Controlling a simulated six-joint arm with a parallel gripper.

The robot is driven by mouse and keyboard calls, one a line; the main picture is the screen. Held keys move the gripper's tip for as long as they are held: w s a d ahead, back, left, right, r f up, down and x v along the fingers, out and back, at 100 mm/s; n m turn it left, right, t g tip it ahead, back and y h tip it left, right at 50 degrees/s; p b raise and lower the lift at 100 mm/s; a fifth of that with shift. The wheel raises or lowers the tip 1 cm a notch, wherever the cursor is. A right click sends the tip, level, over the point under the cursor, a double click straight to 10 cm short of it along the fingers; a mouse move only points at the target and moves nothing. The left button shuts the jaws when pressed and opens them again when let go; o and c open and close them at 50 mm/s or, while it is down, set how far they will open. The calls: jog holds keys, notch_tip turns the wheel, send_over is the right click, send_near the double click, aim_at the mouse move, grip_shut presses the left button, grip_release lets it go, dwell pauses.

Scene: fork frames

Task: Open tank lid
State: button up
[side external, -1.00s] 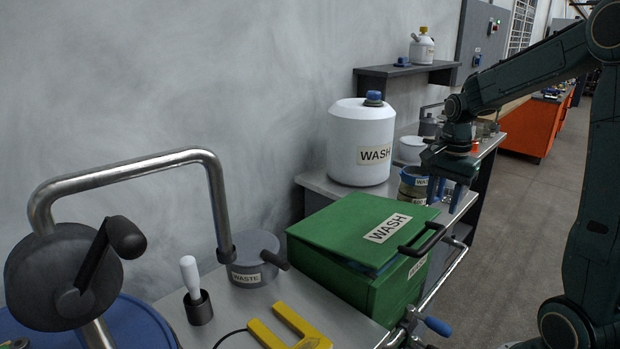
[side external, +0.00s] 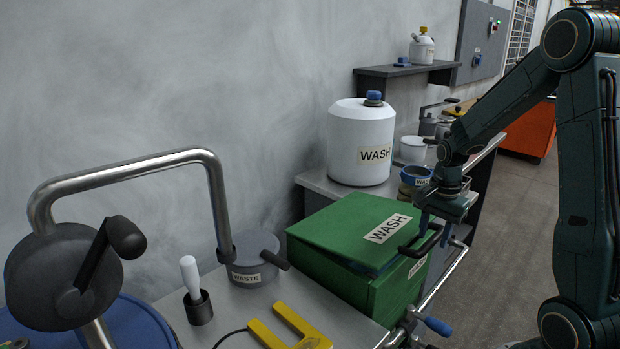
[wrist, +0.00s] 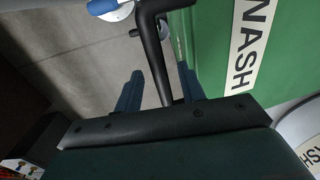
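The green tank labelled WASH (side external: 395,293) stands on the metal bench. Its green lid (side external: 345,222) lies over the top, with a narrow dark gap under its front edge. The lid also fills the upper right of the wrist view (wrist: 212,50). A black bar handle (side external: 426,243) sticks out from the lid's right side. My gripper (side external: 430,222) is at this handle. In the wrist view the handle (wrist: 154,55) runs between the two separated fingers of my gripper (wrist: 160,88), with visible room on both sides. The fingers are open, and the handle's far end is hidden by my gripper body.
A white WASH jug (side external: 350,145) stands behind the tank. A grey WASTE pot (side external: 252,262), a white-handled tool (side external: 191,275) and a yellow fork-shaped piece (side external: 290,325) are left of it. A metal rail with a blue grip (side external: 437,326) runs along the bench front. Open floor lies right.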

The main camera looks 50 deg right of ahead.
jog(key=shift+c, duration=0.2)
grip_shut()
jog(key=shift+w+r, duration=0.15)
jog(key=shift+r, duration=0.05)
